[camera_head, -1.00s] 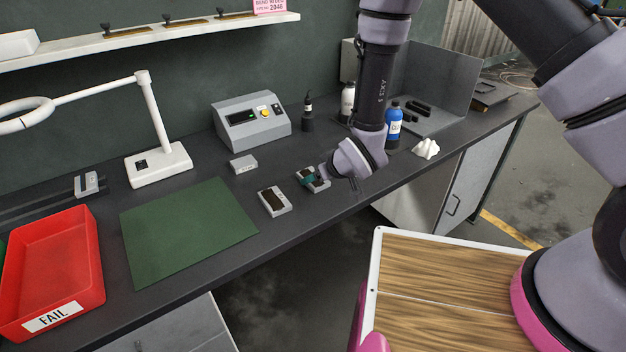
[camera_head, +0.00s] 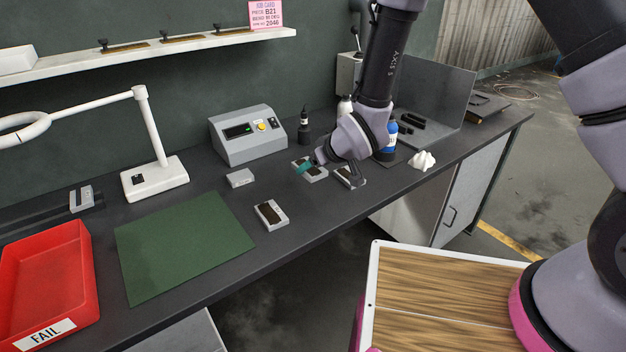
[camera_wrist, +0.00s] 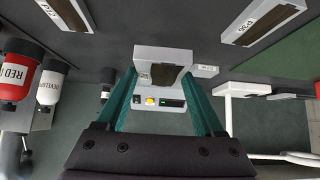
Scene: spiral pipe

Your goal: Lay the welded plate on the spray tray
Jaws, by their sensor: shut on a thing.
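My gripper (camera_head: 313,164) has teal fingers, which show on both sides of a grey welded plate (camera_wrist: 158,54) in the wrist view. It is shut on this plate, which has a dark brown strip. The held plate (camera_head: 316,173) appears just above the bench in the head view, partly hidden by the fingers. A similar plate (camera_head: 348,178) lies to its right and another (camera_head: 270,215) nearer, to its left. The grey tray with upright walls (camera_head: 440,92), apparently the spray tray, is at the right end of the bench, partly hidden by my arm and bottles.
A blue bottle (camera_head: 387,142) and a white crumpled cloth (camera_head: 422,162) stand near the tray's front. A control box (camera_head: 247,136), small grey block (camera_head: 240,178), magnifier lamp (camera_head: 155,182), green mat (camera_head: 185,245) and red FAIL bin (camera_head: 50,265) occupy the left side.

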